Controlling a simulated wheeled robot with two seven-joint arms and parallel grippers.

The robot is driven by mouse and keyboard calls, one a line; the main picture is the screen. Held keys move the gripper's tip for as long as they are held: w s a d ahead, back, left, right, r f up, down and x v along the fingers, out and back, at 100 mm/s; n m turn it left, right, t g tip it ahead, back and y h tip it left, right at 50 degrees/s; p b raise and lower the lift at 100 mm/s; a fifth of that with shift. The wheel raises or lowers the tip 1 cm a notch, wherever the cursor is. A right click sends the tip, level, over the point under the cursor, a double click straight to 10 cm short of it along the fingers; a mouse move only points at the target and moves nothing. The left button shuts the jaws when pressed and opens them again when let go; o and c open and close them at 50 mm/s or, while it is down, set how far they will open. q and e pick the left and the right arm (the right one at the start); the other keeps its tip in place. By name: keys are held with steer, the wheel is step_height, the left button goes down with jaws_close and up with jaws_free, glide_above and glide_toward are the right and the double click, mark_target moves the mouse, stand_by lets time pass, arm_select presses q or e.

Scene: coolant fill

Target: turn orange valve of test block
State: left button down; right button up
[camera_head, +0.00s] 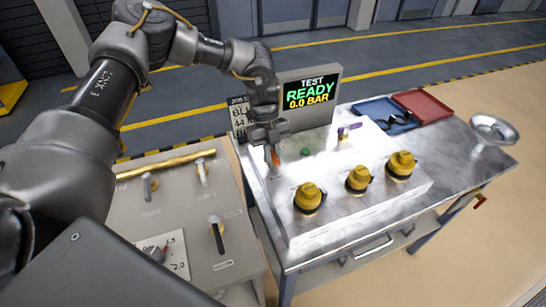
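The test block (335,212) is a pale block on the metal workbench. Its orange valve (275,158) shows as a small orange handle at the block's back left corner. My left gripper (270,146) points down right over the orange valve and hides its upper part. I cannot tell whether the fingers touch the handle or are closed on it. A purple valve handle (349,127) and a green button (305,152) are also on the block. My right gripper is not in view.
Yellow knobs (358,179) line the block's front. Behind it a screen (309,95) reads "TEST READY 0.0 BAR". Blue (370,109) and red (423,105) trays and a metal bowl (494,130) lie right. A grey panel (185,228) with levers stands left.

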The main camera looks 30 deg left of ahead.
arm_select(q)
steer(key=shift+n, duration=0.3)
steer(key=n+p, duration=0.1)
steer(key=n, duration=0.1)
steer(key=w+n+t+h+p, duration=0.1)
steer(key=shift+d+r+n+p, duration=0.15)
steer(key=shift+r+n+p, duration=0.05)
steer(key=shift+n+p, duration=0.2)
steer(key=n+t+p, duration=0.1)
steer(key=n+p, duration=0.2)
steer(key=shift+w+n+t, duration=0.3)
steer(key=shift+w+t, duration=0.05)
steer(key=shift+t, duration=0.05)
steer(key=n+t+p, duration=0.1)
steer(key=n+p, duration=0.1)
steer(key=p, duration=0.1)
steer(key=w+n+t+p, duration=0.1)
steer(key=n+p, duration=0.2)
steer(key=p, duration=0.1)
steer(key=w+n+y+p, duration=0.1)
steer(key=n+p, duration=0.2)
steer(key=shift+a+t, duration=0.25)
steer(key=shift+t, duration=0.15)
steer(key=shift+a+f+n+p, duration=0.1)
steer(key=shift+f+n+p, duration=0.05)
steer(key=shift+n+p, duration=0.65)
steer(key=shift+w+f+t+y, duration=0.1)
steer(key=shift+t+y, duration=0.2)
steer(key=shift+a+p, duration=0.1)
steer(key=shift+p, duration=0.2)
